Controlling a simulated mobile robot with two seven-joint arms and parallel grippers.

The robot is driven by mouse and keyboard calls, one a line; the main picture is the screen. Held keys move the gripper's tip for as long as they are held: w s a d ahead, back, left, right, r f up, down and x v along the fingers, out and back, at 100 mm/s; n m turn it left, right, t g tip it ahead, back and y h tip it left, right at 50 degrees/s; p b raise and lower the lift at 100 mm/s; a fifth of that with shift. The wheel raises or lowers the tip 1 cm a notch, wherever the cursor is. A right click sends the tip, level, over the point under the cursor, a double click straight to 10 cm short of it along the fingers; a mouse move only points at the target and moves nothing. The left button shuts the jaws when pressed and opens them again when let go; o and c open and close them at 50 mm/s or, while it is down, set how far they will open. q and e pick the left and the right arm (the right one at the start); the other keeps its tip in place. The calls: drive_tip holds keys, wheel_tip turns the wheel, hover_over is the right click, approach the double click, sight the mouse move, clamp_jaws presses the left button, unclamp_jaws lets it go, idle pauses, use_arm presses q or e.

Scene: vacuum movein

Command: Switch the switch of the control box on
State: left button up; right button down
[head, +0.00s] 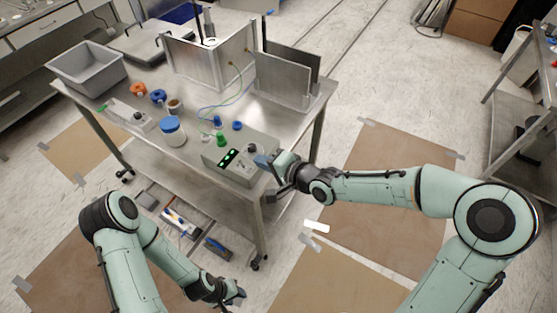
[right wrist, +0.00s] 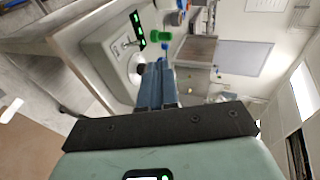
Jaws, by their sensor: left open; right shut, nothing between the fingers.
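The control box (head: 240,160) is a pale grey box with green lit displays at the front right corner of the steel table. In the right wrist view the control box (right wrist: 105,48) shows its green displays, a small metal toggle switch (right wrist: 128,43) and a round dial behind the fingers. My right gripper (head: 264,161) is shut and empty, with its blue fingertips at the right end of the box. The right gripper's fingers (right wrist: 157,82) partly hide the box; whether they touch it I cannot tell. My left gripper (head: 238,296) is open and empty, low in front of the table.
A grey bin (head: 88,68) is at the far left. Metal plates (head: 286,79) stand behind the box. The table's lower shelf holds tools.

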use_arm(q)
drive_tip(key=shift+w+a+r, duration=0.1)
drive_tip(key=shift+w+r, duration=0.25)
drive_tip(key=shift+w, duration=0.2)
drive_tip(key=shift+w+r, duration=0.3)
drive_tip(key=shift+w, duration=0.2)
use_arm(e)
drive_tip(key=r, duration=0.1)
drive_tip(key=s+d+r, duration=0.2)
drive_tip(key=shift+s+d+r, duration=0.2)
drive_tip(key=shift+s+r, duration=0.05)
drive_tip(key=shift+r, duration=0.15)
